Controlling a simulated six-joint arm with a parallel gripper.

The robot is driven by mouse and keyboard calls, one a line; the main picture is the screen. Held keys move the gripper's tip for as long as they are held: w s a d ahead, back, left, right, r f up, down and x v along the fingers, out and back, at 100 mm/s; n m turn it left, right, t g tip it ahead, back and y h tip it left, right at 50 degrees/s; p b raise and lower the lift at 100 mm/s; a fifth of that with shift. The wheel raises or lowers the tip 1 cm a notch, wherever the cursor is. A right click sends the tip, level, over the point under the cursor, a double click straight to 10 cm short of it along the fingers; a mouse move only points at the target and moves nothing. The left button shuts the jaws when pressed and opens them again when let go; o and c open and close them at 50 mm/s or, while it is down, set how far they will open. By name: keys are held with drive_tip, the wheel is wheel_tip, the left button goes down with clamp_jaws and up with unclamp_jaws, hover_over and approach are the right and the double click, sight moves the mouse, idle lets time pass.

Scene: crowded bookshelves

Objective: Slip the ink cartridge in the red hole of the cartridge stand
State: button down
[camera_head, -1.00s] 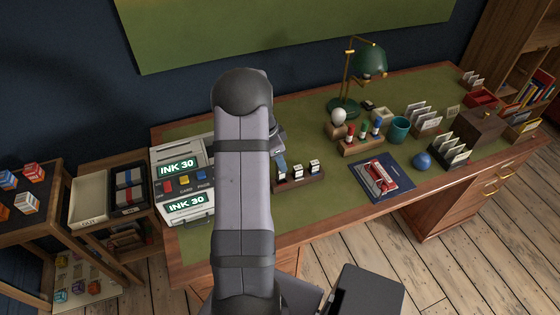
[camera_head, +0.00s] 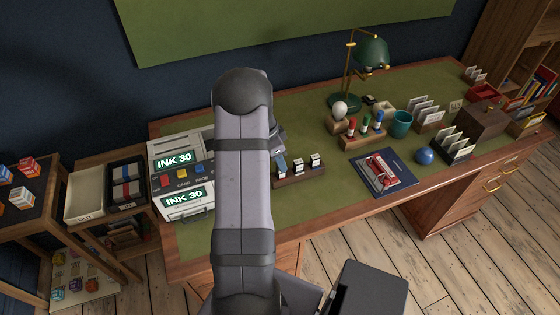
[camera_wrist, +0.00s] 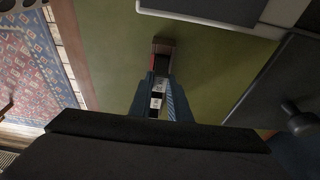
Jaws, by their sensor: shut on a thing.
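The cartridge stand (camera_head: 306,174) is a low dark wooden block on the green desk top, with small white-topped, dark-marked cartridges standing along it. It also shows in the wrist view (camera_wrist: 164,45), with a red patch (camera_wrist: 159,65) near its far end. My gripper (camera_head: 281,165) is low at the left end of the stand. In the wrist view its two blue fingers (camera_wrist: 160,82) are shut on the ink cartridge (camera_wrist: 157,85), over the stand's row. Cartridges in line overlap there, so I cannot tell how deep the held one sits.
A machine with "INK 30" displays (camera_head: 180,180) stands left of my arm. Right of the stand are a rack of coloured stamps (camera_head: 361,134), a blue pad with a red item (camera_head: 383,173), a blue ball (camera_head: 425,156) and a green lamp (camera_head: 372,53). Bare desk lies in front of the stand.

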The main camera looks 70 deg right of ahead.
drive_tip(key=shift+f+b, duration=0.6)
drive_tip(key=shift+f, duration=0.2)
drive_tip(key=c, duration=1.6)
unclamp_jaws()
drive_tip(key=shift+r+p, duration=2.05)
drive_tip(key=shift+r, duration=1.5)
